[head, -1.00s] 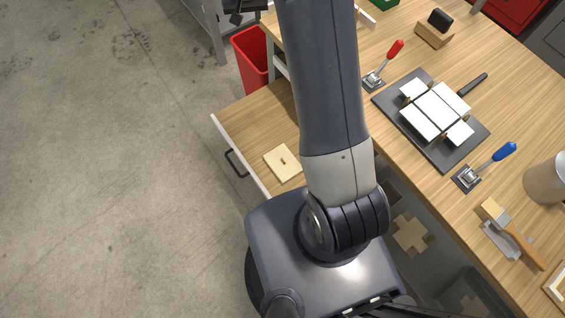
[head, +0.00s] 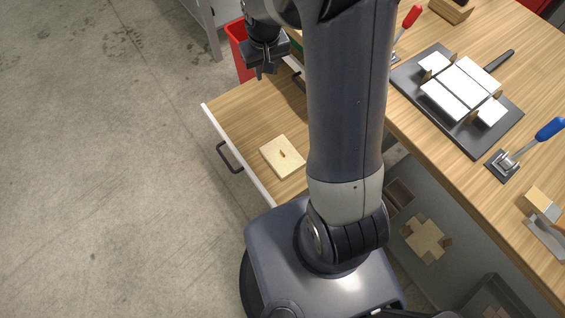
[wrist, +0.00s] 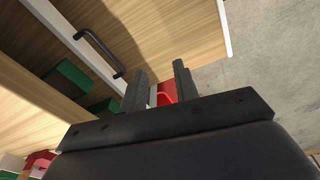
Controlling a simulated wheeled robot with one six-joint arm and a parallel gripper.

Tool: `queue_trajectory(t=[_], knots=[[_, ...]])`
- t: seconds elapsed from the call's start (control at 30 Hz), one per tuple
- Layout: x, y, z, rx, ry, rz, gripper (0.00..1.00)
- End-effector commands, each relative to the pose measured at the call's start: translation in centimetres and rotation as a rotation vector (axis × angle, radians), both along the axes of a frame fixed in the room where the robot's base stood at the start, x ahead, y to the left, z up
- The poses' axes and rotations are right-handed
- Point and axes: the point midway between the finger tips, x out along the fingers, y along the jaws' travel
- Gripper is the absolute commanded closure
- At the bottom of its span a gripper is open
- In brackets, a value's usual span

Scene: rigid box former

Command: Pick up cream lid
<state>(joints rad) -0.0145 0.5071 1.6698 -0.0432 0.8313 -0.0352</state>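The cream lid (head: 283,156) is a flat, pale square plate with a small knob in its middle. It lies in the open wooden drawer, towards the drawer's near end, in the head view. My gripper (head: 263,70) is above and beyond the drawer's far end, well apart from the lid. In the wrist view my gripper's two fingers (wrist: 164,70) stand apart with nothing between them but background. The lid does not show in the wrist view.
The open drawer (head: 240,105) has a white front and a dark handle (head: 230,157). A red bin (head: 237,45) stands behind it. The workbench at right carries a dark plate (head: 468,130) with white panels and a blue-handled clamp (head: 505,160). A cross-shaped blank (head: 425,238) lies lower.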

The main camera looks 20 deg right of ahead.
Motion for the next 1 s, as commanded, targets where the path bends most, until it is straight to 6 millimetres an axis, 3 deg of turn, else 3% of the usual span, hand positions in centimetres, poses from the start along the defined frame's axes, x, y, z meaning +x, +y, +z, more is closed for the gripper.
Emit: queue_trajectory(t=[0.03,0.1,0.3,0.4,0.6,0.83,1.0], knots=[[-1.5,-0.1,-3.0,0.0,0.017,0.022,0.71],[-3.5,-0.2,-5.0,0.001,0.042,0.056,0.71],[-8.6,-0.3,-10.0,0.01,0.1,0.143,0.71],[-10.4,-0.3,-11.5,0.013,0.119,0.173,0.71],[-11.9,-0.2,-12.9,0.016,0.138,0.201,0.71],[-12.0,-0.2,-16.5,0.017,0.142,0.202,0.71],[-12.0,-0.2,-17.9,0.017,0.138,0.201,0.71]])
